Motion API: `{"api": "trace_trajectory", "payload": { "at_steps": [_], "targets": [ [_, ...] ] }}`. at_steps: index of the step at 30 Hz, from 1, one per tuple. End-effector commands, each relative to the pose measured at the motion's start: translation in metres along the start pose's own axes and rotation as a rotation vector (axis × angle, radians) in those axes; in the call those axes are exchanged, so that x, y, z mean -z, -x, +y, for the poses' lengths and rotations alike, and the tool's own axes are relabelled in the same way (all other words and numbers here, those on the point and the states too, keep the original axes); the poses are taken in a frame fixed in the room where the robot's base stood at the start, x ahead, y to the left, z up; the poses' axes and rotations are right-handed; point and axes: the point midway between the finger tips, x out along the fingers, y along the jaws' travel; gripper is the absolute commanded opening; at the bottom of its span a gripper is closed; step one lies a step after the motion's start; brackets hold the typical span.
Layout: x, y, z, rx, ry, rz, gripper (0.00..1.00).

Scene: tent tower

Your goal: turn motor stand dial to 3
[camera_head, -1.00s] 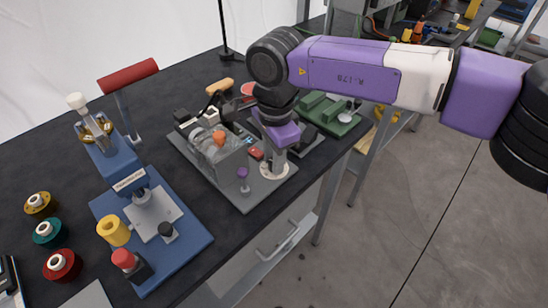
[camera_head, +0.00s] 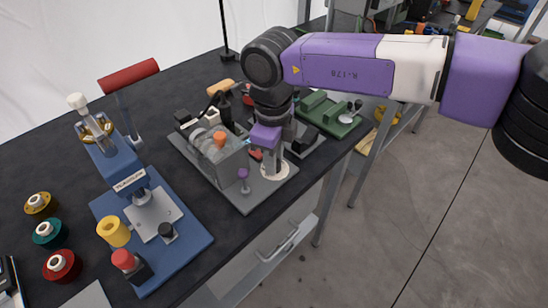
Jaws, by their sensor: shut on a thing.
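The motor stand is a grey base plate (camera_head: 247,198) on the black bench, in the middle of the head view. It carries a grey and clear housing with an orange part. Its dial shows as a pale disc (camera_head: 275,172) at the right front of the plate. My gripper (camera_head: 272,163) points down over the dial and is shut on its knob. The gripper hides the knob, so the dial's marks and setting cannot be read.
A purple knob (camera_head: 243,173) stands on the plate, left of my gripper. A blue press (camera_head: 178,246) stands to the left, and a green fixture (camera_head: 335,118) lies behind right. The bench's front edge runs close to the motor stand.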

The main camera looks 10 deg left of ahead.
Motion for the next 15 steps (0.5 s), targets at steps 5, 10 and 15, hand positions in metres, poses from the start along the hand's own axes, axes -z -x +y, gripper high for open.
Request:
{"api": "trace_trajectory", "payload": {
  "at_steps": [5, 10, 15],
  "targets": [
    [0.0001, 0.0015, -0.0014, 0.003, -0.1, 0.004, 0.0],
    [0.0001, 0.0015, -0.0017, 0.003, -0.161, 0.006, 0.0],
    [0.0002, 0.0014, -0.0018, 0.003, -0.191, 0.007, 0.0]
  ]
}}
